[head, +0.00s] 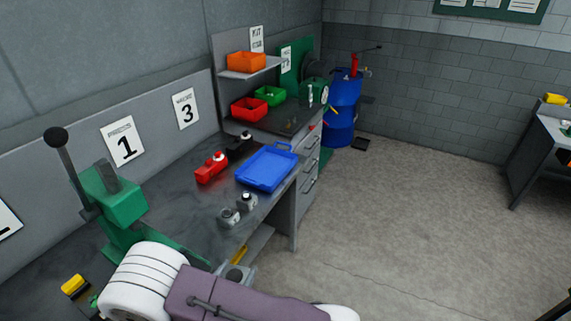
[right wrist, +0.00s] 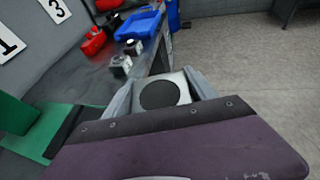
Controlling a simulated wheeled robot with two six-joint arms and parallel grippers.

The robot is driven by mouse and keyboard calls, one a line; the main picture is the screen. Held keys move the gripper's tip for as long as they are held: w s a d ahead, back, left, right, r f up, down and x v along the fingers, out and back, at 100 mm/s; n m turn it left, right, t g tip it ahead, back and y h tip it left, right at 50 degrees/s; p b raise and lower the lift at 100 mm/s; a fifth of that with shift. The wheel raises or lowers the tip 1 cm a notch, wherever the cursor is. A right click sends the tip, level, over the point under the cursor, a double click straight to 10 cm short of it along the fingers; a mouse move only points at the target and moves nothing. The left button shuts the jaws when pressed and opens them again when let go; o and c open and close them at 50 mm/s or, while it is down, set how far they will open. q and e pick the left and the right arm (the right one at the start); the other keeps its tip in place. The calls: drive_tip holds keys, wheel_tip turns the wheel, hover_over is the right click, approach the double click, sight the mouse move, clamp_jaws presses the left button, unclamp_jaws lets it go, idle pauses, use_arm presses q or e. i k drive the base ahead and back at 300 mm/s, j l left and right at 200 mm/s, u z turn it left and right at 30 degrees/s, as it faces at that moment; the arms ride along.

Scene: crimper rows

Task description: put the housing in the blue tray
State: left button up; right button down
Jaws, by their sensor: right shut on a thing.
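The blue tray (head: 267,168) lies on the bench toward its far end and looks empty. It also shows at the top of the right wrist view (right wrist: 140,25). My right gripper (head: 236,269) is at the bench's front edge, short of the tray. In the right wrist view it (right wrist: 163,88) is shut on a grey block-shaped housing (right wrist: 180,79) with a dark round face. Two similar grey housings, one nearer (head: 228,217) and one farther (head: 247,202), stand on the bench between my gripper and the tray. My left gripper is not in view.
A green lever press (head: 118,200) stands on the bench at left. The floor right of the bench is clear.

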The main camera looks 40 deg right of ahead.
sight(278, 165)
drive_tip(key=i+l, duration=0.2)
drive_tip(key=l, duration=0.2)
drive_tip(key=i+l, duration=0.15)
drive_tip(key=l, duration=0.25)
drive_tip(key=i+l, duration=0.2)
drive_tip(key=l, duration=0.15)
drive_tip(key=i+l, duration=0.2)
drive_tip(key=l, duration=0.2)
drive_tip(key=i+l, duration=0.15)
drive_tip(key=l, duration=0.25)
drive_tip(key=i, duration=0.55)
